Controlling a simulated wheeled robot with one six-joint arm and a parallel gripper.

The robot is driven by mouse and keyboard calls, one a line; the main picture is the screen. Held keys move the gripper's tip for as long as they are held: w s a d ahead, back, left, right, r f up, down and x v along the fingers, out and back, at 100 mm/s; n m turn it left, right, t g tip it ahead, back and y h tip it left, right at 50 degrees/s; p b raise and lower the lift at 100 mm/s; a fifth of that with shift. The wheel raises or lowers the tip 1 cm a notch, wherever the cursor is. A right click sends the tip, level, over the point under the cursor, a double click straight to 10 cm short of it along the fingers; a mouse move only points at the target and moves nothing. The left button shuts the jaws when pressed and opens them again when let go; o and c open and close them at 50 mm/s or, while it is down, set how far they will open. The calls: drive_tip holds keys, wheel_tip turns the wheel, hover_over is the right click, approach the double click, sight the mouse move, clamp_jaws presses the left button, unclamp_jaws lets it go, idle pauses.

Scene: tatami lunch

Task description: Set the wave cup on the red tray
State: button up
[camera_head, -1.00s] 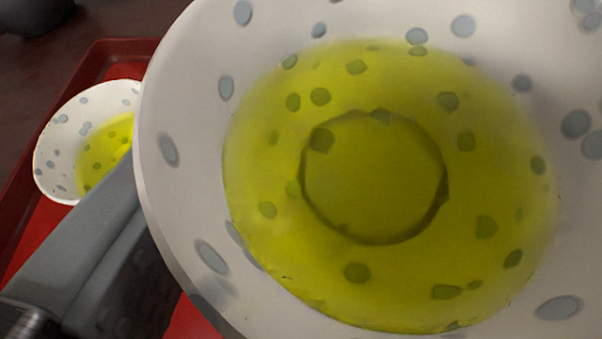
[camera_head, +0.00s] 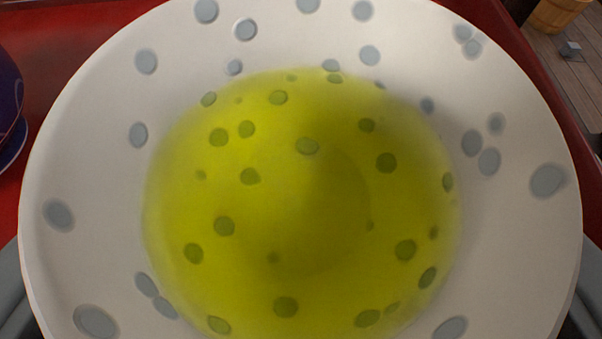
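A white cup or bowl with grey-blue spots (camera_head: 90,190) and yellow-green liquid fills most of the view, close to the camera. No wave pattern shows on it. Grey parts of my gripper (camera_head: 302,285) show at both lower corners, on either side of the spotted cup. The fingertips are hidden by its rim, so I cannot tell whether they touch it. The red tray (camera_head: 75,30) shows behind and around the cup. A dark blue vessel (camera_head: 9,105) is cut off at the left edge; its pattern cannot be made out.
The tray's dark rim runs down the upper right. Beyond it are wooden boards (camera_head: 540,60), part of a wooden tub (camera_head: 556,14) and a small grey object (camera_head: 570,49). The spotted cup hides most of the tray surface.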

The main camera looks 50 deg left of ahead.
drive_tip(key=shift+f, duration=0.15)
drive_tip(key=o, duration=1.1)
drive_tip(key=shift+r, duration=0.2)
drive_tip(key=v, duration=1.2)
